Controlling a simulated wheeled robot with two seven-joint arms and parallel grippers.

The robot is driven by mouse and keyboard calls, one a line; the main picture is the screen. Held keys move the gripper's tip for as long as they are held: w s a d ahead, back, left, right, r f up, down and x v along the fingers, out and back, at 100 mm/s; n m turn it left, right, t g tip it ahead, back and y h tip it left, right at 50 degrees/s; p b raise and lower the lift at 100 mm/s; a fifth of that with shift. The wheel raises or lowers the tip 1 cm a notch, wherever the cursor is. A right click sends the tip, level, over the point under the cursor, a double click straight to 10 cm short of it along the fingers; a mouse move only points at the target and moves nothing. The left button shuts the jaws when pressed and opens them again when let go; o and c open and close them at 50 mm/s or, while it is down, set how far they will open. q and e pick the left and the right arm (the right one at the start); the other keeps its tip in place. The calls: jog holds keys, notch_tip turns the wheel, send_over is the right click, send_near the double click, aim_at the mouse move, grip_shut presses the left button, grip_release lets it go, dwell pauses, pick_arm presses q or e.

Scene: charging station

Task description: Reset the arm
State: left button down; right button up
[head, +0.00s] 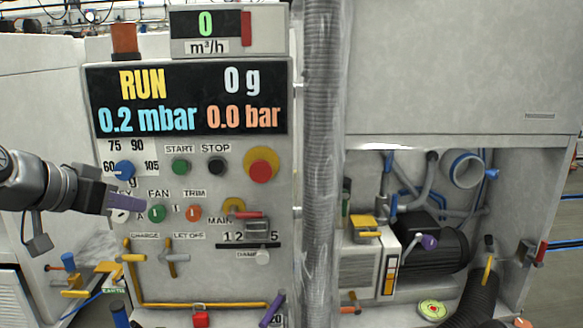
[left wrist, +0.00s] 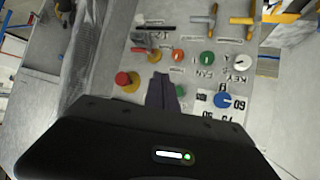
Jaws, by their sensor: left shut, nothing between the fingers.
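My left arm comes in from the left in the head view. Its gripper (head: 134,205) is shut and empty, in front of the control panel (head: 210,285) near the key switch and the green FAN button (head: 157,213). In the left wrist view the shut dark purple fingers (left wrist: 161,82) point at the same panel, between the red button on its yellow base (left wrist: 126,80) and the blue dial (left wrist: 222,101). I cannot tell whether the fingertips touch the panel. My right gripper is in neither view.
The display (head: 187,98) reads RUN, 0 g, 0.2 mbar and 0.0 bar. A grey ribbed hose (head: 321,150) runs upright beside the panel. Yellow valve handles (head: 132,258) stick out below the buttons. An open bay at right holds a dark motor (head: 432,245) and pipes.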

pick_arm(q)
jog(key=w+d+f+n+y, duration=0.1)
jog(key=w+d+f+n, duration=0.1)
jog(key=w+f, duration=0.35)
jog(key=w+d+f+n+y, duration=0.1)
jog(key=w+f+n, duration=0.15)
jog(key=f, duration=0.65)
jog(key=s+d+f+n+g, duration=0.1)
jog(key=d+f, duration=0.3)
jog(key=f, duration=0.8)
jog(key=s+d+f+g, duration=0.15)
jog(key=d+f, duration=0.25)
jog(key=f, duration=0.9)
jog(key=s+d+f+g+p, duration=0.15)
jog(key=s+d+f, duration=0.25)
jog(key=s+f, duration=0.85)
jog(key=s+d+f+g, duration=0.3)
jog(key=s+f, duration=0.3)
jog(key=s, duration=0.3)
jog(key=s+d+f+g+h, duration=0.1)
jog(key=s+d+f+g, duration=0.2)
jog(key=s+f, duration=0.3)
jog(key=s, duration=0.4)
jog(key=shift+s+f, duration=0.2)
jog(key=shift+f, duration=0.05)
jog(key=shift+n, duration=0.25)
jog(key=shift+a, duration=0.1)
